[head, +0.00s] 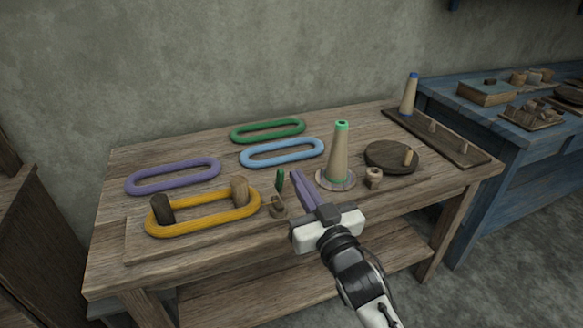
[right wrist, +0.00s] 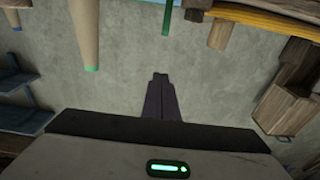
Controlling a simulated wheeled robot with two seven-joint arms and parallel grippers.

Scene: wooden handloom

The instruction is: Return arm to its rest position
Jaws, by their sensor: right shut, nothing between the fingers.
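My right gripper (head: 297,175) reaches in from the lower right over the front of the wooden table (head: 120,215). Its two fingers are together and hold nothing. They also show together in the right wrist view (right wrist: 160,76), against the grey wall. In the head view, the fingers are just left of the cone (head: 341,155) with a green top, and right of a small green-tipped piece (head: 280,180). I cannot tell whether they touch the table. My left gripper is not in view.
A yellow ring (head: 205,223) surrounds two wooden pegs at the left. Purple (head: 172,176), blue (head: 282,153) and green (head: 268,131) rings lie behind. A round dark board (head: 391,157) and a pegged rack (head: 440,139) are at the right. A blue table (head: 500,125) adjoins.

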